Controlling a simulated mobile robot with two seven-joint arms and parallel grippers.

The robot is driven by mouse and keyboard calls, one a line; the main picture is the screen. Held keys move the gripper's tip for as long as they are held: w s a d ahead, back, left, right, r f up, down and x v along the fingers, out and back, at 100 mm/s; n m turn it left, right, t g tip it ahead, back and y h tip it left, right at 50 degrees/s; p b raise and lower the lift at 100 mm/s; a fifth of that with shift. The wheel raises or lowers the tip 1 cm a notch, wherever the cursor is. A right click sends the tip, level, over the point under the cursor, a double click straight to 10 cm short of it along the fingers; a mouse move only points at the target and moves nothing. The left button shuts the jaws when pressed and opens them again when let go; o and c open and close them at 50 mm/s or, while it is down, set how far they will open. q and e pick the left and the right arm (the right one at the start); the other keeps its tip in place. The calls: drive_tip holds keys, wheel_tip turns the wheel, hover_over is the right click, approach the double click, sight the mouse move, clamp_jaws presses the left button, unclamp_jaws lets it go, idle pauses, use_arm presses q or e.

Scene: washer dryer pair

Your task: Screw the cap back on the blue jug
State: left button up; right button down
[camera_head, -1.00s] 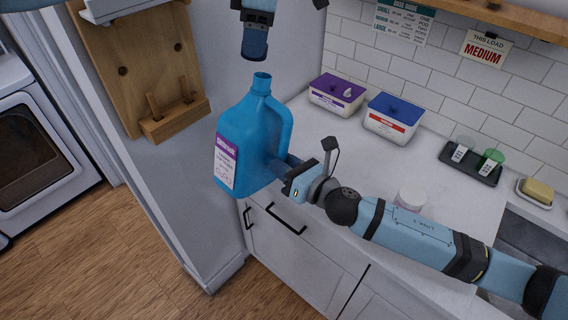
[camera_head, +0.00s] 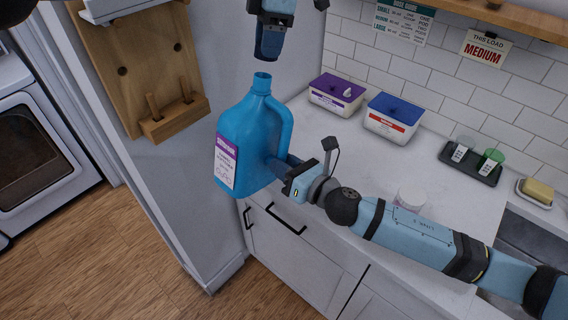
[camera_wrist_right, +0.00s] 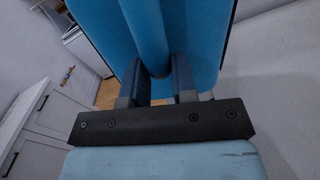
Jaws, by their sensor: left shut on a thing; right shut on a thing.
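The blue jug (camera_head: 243,143) is held up, slightly tilted, in front of the counter, its open neck (camera_head: 262,82) bare at the top. My right gripper (camera_head: 283,168) is shut on the jug's handle; in the right wrist view its fingers (camera_wrist_right: 160,88) sit on both sides of the blue handle bar (camera_wrist_right: 158,68). My left gripper (camera_head: 268,50) points down above the neck, a little to its right, with a gap between. It is shut on the cap, which I cannot tell apart from the dark blue fingers.
On the counter (camera_head: 345,150) stand a purple-lidded box (camera_head: 337,95), a blue-lidded box (camera_head: 392,118), a small white jar (camera_head: 410,197) and a dark tray (camera_head: 470,165) with cups. A wooden wall rack (camera_head: 140,60) is on the left. Cabinets are below the jug.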

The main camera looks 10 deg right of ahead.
use_arm(q)
drive_tip(key=shift+x, duration=1.4)
drive_tip(key=shift+f, duration=0.1)
drive_tip(key=shift+x, duration=0.8)
drive_tip(key=shift+a+f, duration=0.1)
drive_tip(key=shift+f, duration=0.45)
